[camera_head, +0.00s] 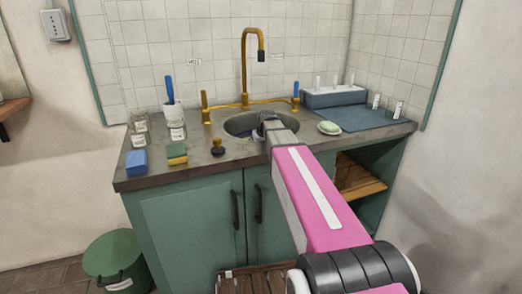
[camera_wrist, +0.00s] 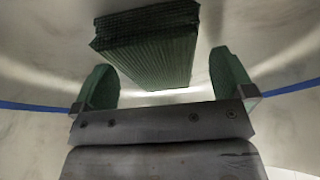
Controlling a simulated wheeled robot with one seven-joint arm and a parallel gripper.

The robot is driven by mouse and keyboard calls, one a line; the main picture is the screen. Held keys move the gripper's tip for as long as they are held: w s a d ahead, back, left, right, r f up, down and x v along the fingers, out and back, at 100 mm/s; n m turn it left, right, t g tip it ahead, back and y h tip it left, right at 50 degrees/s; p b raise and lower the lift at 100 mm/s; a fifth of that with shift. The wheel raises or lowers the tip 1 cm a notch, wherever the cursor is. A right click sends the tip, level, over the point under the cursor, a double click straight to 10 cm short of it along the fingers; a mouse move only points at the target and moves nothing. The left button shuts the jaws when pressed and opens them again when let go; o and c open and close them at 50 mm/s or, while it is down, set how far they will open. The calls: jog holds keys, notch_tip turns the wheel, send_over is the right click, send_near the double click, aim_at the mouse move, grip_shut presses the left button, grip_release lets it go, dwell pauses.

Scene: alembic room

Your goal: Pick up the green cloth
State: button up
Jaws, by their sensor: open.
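The green cloth (camera_wrist: 150,50) shows in the wrist view as a dark green, ribbed, folded block inside the pale, curved sink bowl. My gripper (camera_wrist: 162,68) is open, with one finger at each side of the picture. The cloth's near end lies between the fingers as seen from the wrist, with a gap on both sides; how far ahead it lies I cannot tell. In the head view my gripper (camera_head: 268,122) reaches down into the round sink (camera_head: 236,125). The cloth is hidden there by the arm and the sink rim.
A gold faucet (camera_head: 244,70) stands behind the sink. A dark plunger-like tool (camera_head: 218,147), a green-yellow sponge (camera_head: 177,154) and a blue block (camera_head: 136,161) lie left on the counter. A soap dish (camera_head: 329,128) and blue mat (camera_head: 362,118) are right. The sink wall surrounds my gripper.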

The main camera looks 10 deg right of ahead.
jog(key=c, duration=1)
jog(key=shift+c, duration=0.2)
notch_tip(320, 180, up, 10)
jog(key=shift+r, duration=0.15)
jog(key=shift+r, duration=1.9)
jog(key=shift+r, duration=0.1)
jog(key=shift+r, duration=1.9)
